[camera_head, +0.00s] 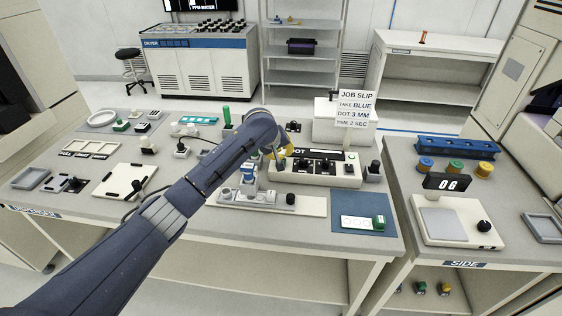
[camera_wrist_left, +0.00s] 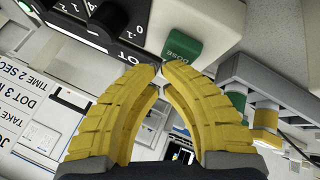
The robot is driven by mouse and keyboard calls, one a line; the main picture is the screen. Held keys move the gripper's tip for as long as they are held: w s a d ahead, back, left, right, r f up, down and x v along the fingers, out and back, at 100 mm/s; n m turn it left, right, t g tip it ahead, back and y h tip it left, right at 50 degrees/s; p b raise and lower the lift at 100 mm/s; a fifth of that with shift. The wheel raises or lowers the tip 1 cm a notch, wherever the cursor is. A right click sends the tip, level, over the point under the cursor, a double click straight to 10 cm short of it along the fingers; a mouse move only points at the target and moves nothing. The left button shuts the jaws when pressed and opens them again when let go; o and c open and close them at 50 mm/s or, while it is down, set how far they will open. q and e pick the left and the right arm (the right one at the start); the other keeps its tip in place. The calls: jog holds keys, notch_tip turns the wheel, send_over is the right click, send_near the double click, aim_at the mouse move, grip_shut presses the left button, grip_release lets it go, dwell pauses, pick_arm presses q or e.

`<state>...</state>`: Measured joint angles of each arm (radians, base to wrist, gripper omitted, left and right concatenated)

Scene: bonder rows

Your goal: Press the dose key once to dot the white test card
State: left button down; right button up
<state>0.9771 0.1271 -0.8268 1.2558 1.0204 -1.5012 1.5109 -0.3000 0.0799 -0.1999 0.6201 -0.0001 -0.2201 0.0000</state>
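In the wrist view the green dose key (camera_wrist_left: 182,46), marked DOSE, sits on the white dispenser box, which shows in the head view (camera_head: 345,180). My left gripper (camera_head: 282,152) is over the left part of this box. In the wrist view its yellow fingers (camera_wrist_left: 160,67) meet at the tips, with nothing between them. The tips appear just beside the dose key; I cannot tell whether they touch it. The white test card (camera_head: 353,222) with printed circles lies on a blue mat (camera_head: 350,237) at the front right. My right gripper is not in view.
A job slip sign (camera_head: 357,108) stands behind the box.

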pick_arm(q)
jog(key=shift+r, duration=0.5)
jog(key=shift+r, duration=0.1)
jog(key=shift+r, duration=2.4)
jog(key=shift+a, duration=0.1)
